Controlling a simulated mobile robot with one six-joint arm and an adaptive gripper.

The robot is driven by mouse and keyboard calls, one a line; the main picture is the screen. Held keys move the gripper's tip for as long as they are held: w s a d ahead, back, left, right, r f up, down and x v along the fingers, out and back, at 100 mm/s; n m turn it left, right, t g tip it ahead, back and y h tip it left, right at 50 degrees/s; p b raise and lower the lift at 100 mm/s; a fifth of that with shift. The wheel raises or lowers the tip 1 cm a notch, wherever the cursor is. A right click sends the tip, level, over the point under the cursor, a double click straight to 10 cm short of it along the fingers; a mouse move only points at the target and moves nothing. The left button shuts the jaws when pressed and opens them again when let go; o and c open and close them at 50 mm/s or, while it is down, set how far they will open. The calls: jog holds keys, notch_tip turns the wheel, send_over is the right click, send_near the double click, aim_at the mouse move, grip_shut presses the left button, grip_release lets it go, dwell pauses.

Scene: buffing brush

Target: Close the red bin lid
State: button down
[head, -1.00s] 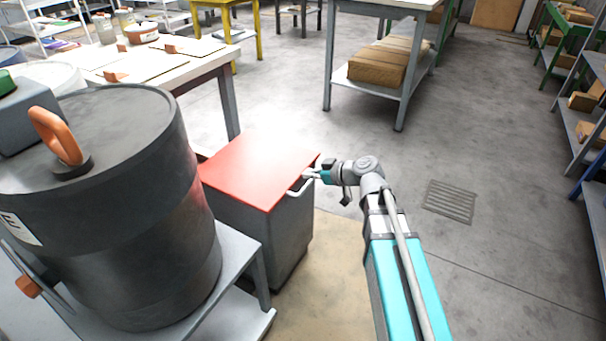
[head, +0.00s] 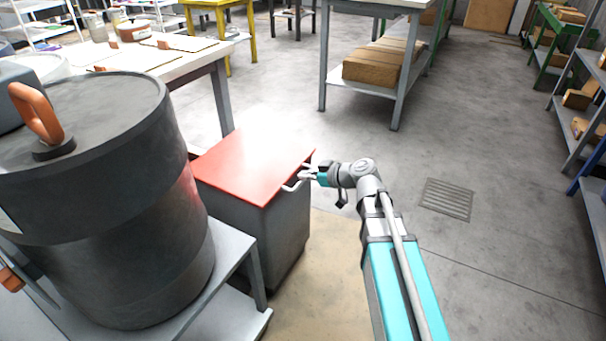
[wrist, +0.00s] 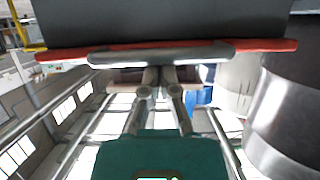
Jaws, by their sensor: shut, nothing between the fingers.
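The red lid (head: 250,165) lies flat, or nearly flat, over the top of the grey bin (head: 285,230) in the head view. A pale bar handle (head: 297,184) sticks out from the bin's right side just under the lid edge. My gripper (head: 306,173) is at that right edge, beside the handle, with its fingers together and empty. In the wrist view the lid's red edge (wrist: 265,45), the grey bin wall (wrist: 160,18) and the handle (wrist: 160,54) show above my gripper (wrist: 162,72). Whether the fingertips touch the lid or handle I cannot tell.
A large dark drum (head: 100,220) with an orange ring stands on a grey stand (head: 235,250) left of the bin. A white-topped worktable (head: 190,58) is behind it. The floor to the right is open, with a flat drain grate (head: 446,198).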

jog(key=shift+s+d+f, duration=0.1)
jog(key=shift+s+f, duration=0.35)
jog(key=shift+f, duration=0.15)
jog(key=shift+r, duration=0.2)
jog(key=r+p, duration=0.3)
jog(key=w+a+r+p, duration=0.1)
jog(key=p, duration=0.1)
jog(key=shift+r, duration=0.3)
jog(key=s+d+f+b, duration=0.4)
jog(key=d, duration=0.4)
jog(key=shift+f+b, duration=0.25)
jog(key=shift+b, duration=0.1)
jog(key=shift+w, duration=0.1)
